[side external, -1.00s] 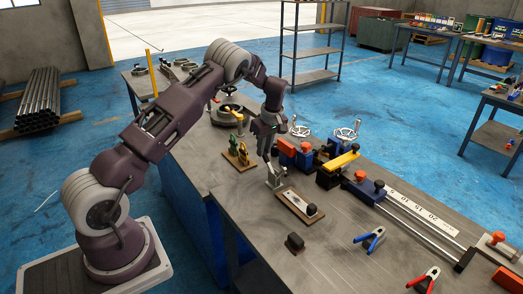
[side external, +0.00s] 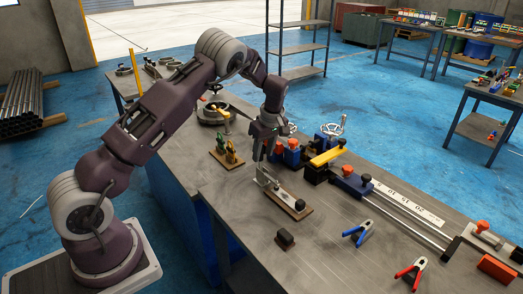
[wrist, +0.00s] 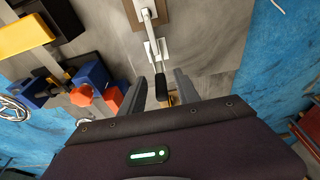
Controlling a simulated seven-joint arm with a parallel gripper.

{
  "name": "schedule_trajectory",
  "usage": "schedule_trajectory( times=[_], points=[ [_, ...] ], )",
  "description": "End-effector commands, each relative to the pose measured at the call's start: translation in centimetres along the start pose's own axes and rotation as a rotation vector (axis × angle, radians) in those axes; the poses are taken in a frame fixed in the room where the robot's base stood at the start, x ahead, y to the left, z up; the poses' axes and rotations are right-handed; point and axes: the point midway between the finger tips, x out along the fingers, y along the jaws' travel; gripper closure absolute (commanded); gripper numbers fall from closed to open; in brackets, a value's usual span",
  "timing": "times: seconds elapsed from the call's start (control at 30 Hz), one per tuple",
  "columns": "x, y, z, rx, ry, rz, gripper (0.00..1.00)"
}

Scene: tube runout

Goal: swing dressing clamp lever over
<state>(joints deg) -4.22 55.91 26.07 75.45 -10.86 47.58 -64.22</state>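The dressing clamp has a brown board (side external: 279,199) on the bench, with a pale metal bar (side external: 284,194) along it and a black knob (side external: 299,205) at its near end. Its metal bracket (side external: 263,176) stands at the other end, close under my gripper (side external: 262,157). The wrist view shows the bracket (wrist: 156,49) and the lever's black grip (wrist: 161,88) reaching back from it. My gripper (wrist: 165,78) has its fingers apart, one on each side of the grip. Small gaps seem to show beside it. The side view hides the grip among the fingers.
A blue and orange fixture with a yellow bar (side external: 326,157) stands just right of the clamp. Small yellow and green tools (side external: 229,154) stand on a board to the left. A dark block (side external: 285,239) and blue pliers (side external: 358,232) lie in front.

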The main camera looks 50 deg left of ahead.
Motion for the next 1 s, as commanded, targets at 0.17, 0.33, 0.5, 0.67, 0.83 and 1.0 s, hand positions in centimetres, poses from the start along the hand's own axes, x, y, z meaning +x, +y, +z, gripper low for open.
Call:
schedule_trajectory(
  times=[0.17,0.33,0.5,0.67,0.83,1.0],
  points=[
    [-0.1,0.0,-0.2,-0.001,0.003,0.002,0.62],
    [-1.6,0.1,-0.7,-0.002,0.005,0.005,0.62],
    [-3.8,0.1,-1.2,-0.001,0.005,0.006,0.62],
    [-5.8,0.1,-1.7,-0.001,0.007,0.006,0.62],
    [-6.9,0.0,-2.0,0.000,0.006,0.004,0.62],
    [-6.9,0.0,-2.0,-0.001,0.005,0.003,0.62]
  ],
)
